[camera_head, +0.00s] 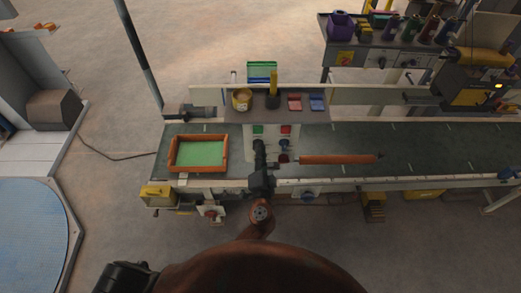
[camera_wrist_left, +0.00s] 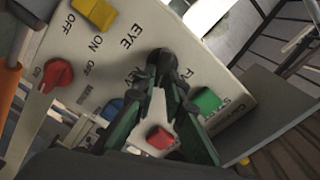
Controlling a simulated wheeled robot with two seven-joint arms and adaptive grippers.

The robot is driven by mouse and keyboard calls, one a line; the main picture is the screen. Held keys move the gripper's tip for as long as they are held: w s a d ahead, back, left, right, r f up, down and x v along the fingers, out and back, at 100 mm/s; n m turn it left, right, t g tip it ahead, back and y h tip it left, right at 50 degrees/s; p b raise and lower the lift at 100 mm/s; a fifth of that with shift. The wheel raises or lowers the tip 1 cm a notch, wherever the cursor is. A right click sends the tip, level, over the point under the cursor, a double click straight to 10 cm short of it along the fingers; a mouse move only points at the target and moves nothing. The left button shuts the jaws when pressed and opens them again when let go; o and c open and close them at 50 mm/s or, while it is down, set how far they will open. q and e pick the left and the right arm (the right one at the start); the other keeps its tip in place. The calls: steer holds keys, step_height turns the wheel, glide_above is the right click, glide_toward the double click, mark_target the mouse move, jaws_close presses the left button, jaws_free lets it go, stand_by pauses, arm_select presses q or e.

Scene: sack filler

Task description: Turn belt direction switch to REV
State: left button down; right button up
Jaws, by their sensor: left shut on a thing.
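The control panel (camera_wrist_left: 135,60) stands tilted in the left wrist view. Its lettering is partly readable: EYE, ON, OFF, and what looks like REV near the fingertips. My left gripper (camera_wrist_left: 164,75) has its fingertips together on a small dark switch knob (camera_wrist_left: 160,53) on this panel. The fingers mostly cover the knob, so its pointing direction cannot be told. A green button (camera_wrist_left: 208,100) and a red button (camera_wrist_left: 160,138) lie near the fingers. In the head view my left gripper (camera_head: 260,148) is at the panel front, below the shelf. My right gripper does not show.
A red knob (camera_wrist_left: 58,75), a blue knob (camera_wrist_left: 110,108) and a yellow part (camera_wrist_left: 95,12) sit beside the gripper. An orange tray (camera_head: 171,154) with a green inside is left on the bench; an orange rod (camera_head: 338,159) lies right. A shelf (camera_head: 275,115) with small items overhangs the panel.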

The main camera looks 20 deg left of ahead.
arm_select(q)
steer(key=m, duration=0.1)
steer(key=m+p, duration=0.1)
steer(key=m, duration=0.3)
steer(key=shift+d+f+p, duration=0.1)
steer(key=shift+f+p, duration=0.15)
steer(key=shift+p, duration=0.1)
stand_by(0.4)
steer(key=c, duration=2)
jaws_free()
steer(key=shift+s, duration=0.1)
steer(key=v, duration=1.1)
steer(key=shift+s+d, duration=0.15)
steer(key=shift+s, duration=0.2)
